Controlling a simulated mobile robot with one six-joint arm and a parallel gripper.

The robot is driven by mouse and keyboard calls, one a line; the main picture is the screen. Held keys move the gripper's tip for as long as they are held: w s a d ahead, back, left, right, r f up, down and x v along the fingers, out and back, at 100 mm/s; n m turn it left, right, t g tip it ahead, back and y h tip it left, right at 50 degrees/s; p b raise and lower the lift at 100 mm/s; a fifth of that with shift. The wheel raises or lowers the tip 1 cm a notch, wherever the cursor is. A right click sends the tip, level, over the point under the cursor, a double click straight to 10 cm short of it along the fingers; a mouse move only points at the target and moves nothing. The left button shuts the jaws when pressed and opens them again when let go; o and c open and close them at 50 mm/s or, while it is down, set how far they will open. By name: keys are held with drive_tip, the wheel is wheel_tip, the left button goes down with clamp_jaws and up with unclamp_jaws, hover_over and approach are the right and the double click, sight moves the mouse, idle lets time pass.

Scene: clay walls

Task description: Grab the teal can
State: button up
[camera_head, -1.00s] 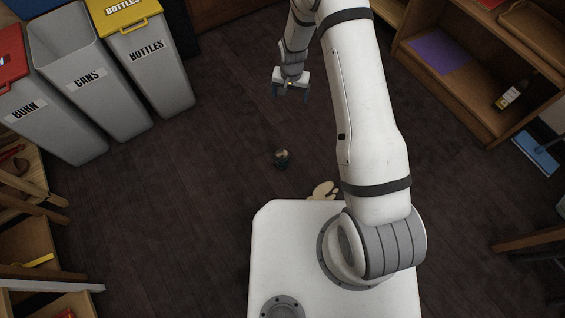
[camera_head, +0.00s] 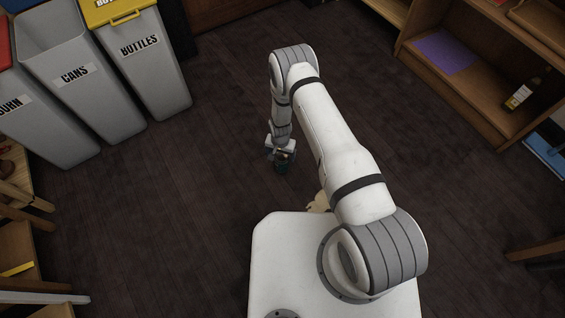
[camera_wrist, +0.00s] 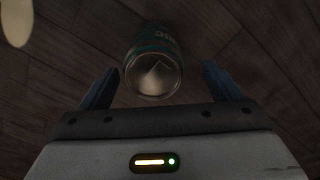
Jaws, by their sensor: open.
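The teal can (camera_wrist: 153,62) stands on the dark wood floor in the wrist view, its pale metal top turned toward the camera. It lies ahead of and between the two blue fingers of my gripper (camera_wrist: 157,88). The fingers are open, with a gap visible on each side of the can. In the head view my gripper (camera_head: 281,155) is right at the can (camera_head: 283,167), which it partly covers. I cannot tell from these views exactly how far the fingers reach down the can.
A cream-coloured object (camera_head: 318,203) lies on the floor by my base, near the can. Grey bins, including the cans bin (camera_head: 75,75) and the bottles bin (camera_head: 140,55), stand at upper left. A wooden shelf (camera_head: 470,75) stands at right. The floor between is clear.

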drive_tip(key=f, duration=0.1)
drive_tip(key=f+b, duration=0.1)
drive_tip(key=f, duration=0.2)
drive_tip(key=shift+s+d+f+b, duration=0.2)
drive_tip(key=shift+d+f+b, duration=0.1)
drive_tip(key=shift+b, duration=0.1)
drive_tip(key=shift+r, duration=0.1)
drive_tip(key=shift+c, duration=0.6)
drive_tip(key=c, duration=0.9)
